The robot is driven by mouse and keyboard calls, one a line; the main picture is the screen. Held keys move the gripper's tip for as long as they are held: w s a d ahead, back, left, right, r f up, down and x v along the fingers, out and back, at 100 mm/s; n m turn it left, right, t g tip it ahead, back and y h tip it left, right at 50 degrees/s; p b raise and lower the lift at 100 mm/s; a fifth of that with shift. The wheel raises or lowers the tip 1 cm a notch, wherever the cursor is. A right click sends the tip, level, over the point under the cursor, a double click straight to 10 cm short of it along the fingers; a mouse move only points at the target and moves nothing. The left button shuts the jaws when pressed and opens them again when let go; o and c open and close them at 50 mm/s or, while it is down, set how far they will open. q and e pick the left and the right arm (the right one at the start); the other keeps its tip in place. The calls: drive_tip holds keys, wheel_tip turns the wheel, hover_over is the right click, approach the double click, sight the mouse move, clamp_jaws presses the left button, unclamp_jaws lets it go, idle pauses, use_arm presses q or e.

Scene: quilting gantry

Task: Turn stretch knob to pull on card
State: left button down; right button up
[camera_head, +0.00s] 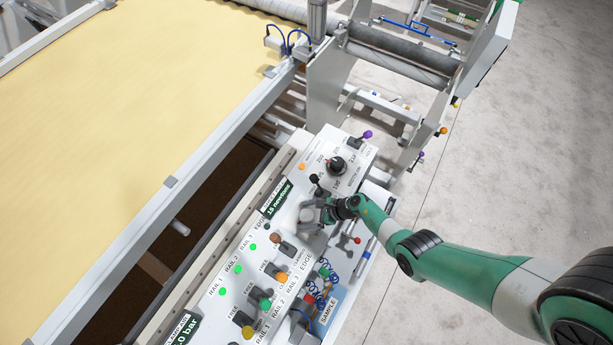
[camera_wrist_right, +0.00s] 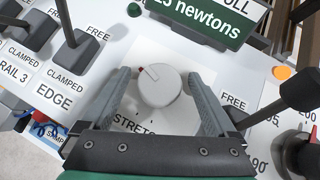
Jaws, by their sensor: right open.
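The stretch knob (camera_wrist_right: 160,86) is a round pale knob with a red mark at its upper left, on a white plate partly lettered "STRETC". My right gripper (camera_wrist_right: 160,76) is open, with one finger on each side of the knob and a visible gap to it. In the head view my right gripper (camera_head: 318,212) is over the panel and largely hides the knob. The dark green card (camera_head: 278,200) reads a value in newtons that looks like 15. My left gripper is not in view.
A black lever (camera_wrist_right: 288,95) stands close to the right finger. Another lever (camera_wrist_right: 80,42) marked FREE and CLAMPED stands left. A black dial (camera_head: 336,164) is farther up the panel. Several coloured levers line the lower panel (camera_head: 265,300). Yellow fabric (camera_head: 110,95) spreads at left.

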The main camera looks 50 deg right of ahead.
drive_tip(key=shift+w, duration=0.1)
drive_tip(key=c, duration=1.4)
drive_tip(key=shift+o, duration=0.2)
drive_tip(key=shift+a+m+p, duration=0.1)
drive_tip(key=shift+m+p, duration=0.2)
